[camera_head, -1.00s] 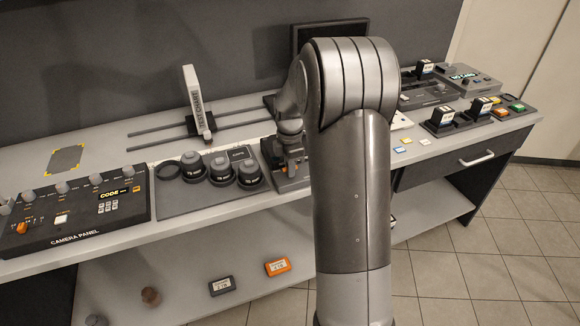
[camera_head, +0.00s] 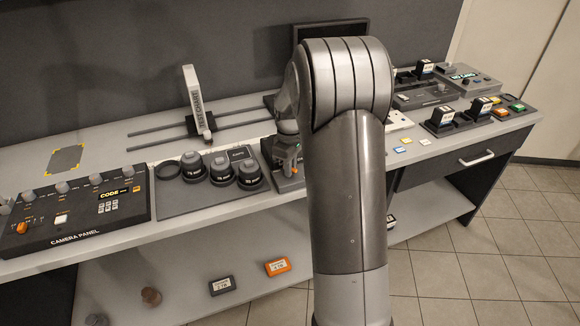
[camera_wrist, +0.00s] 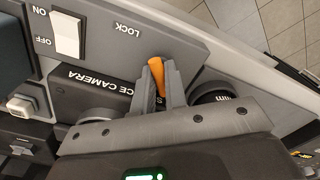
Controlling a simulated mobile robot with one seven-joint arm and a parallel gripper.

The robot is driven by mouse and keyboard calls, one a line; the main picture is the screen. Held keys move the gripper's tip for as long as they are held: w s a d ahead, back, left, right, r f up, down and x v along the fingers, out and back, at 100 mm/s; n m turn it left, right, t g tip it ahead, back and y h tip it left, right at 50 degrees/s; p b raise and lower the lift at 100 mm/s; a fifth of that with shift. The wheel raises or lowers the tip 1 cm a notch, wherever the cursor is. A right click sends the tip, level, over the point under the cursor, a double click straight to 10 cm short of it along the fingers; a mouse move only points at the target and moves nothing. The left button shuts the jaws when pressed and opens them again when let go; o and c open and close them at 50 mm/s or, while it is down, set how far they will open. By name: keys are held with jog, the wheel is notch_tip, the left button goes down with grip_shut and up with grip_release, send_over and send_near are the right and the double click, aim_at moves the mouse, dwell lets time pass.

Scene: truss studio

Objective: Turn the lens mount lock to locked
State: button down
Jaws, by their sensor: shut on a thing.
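The lens mount lock is an orange lever (camera_wrist: 171,76) on the grey camera unit, close to the printed word LOCK in the wrist view. My gripper (camera_wrist: 163,80) is shut on the lever, with its grey fingers on both sides of it. The lever's lower part is hidden between the fingers, and I cannot tell its exact setting. In the head view the camera unit (camera_head: 290,183) stands at the middle of the bench, partly covered by my arm.
A white ON/OFF rocker switch (camera_wrist: 67,34) is beside the lock. In the head view, a tray (camera_head: 176,207) with several lenses lies left of the camera unit, beside the camera panel (camera_head: 80,212). Blocks and buttons stand at the right, above a drawer (camera_head: 470,157).

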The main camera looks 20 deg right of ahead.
jog(key=m, duration=0.3)
jog(key=shift+m, duration=2.1)
jog(key=c, duration=1.5)
grip_release()
notch_tip(320, 180, up, 11)
